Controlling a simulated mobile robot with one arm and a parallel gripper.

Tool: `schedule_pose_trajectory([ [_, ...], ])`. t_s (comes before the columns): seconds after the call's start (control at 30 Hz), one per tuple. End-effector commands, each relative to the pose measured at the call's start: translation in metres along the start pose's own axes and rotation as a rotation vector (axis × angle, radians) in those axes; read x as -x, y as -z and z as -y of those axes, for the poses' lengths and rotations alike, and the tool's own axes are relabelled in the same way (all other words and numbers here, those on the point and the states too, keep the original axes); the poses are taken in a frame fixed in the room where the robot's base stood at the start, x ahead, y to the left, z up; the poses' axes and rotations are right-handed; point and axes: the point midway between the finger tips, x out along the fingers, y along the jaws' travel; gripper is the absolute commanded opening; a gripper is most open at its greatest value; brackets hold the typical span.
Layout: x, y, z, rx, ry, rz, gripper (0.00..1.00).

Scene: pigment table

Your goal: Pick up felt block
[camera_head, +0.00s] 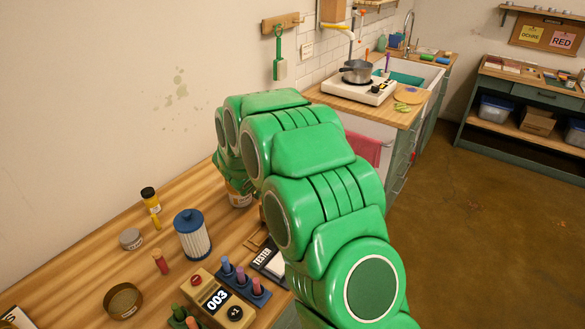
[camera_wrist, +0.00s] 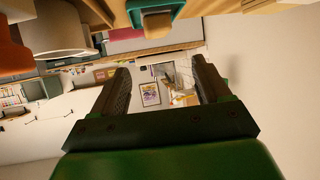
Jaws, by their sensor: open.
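I cannot pick out a felt block in either view. My green arm covers part of the table in the head view and may hide it. My gripper (camera_wrist: 162,76) shows in the wrist view with its two dark fingers apart and nothing between them. The wrist picture is turned over, and past the fingers are only the far room and a framed picture (camera_wrist: 150,94). In the head view the fingers are hidden behind my arm.
A stove (camera_head: 358,89) with a pot (camera_head: 356,71) stands behind.

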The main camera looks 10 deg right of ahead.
Motion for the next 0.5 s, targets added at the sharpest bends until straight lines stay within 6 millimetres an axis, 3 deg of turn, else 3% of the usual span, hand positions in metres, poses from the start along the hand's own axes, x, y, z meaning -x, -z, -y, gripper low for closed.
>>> schedule_pose_trajectory([
  [0.13,-0.009,-0.018,-0.001,0.003,0.000,0.002,0.76],
  [0.5,-0.027,-0.017,-0.001,0.002,-0.001,0.001,0.76],
])
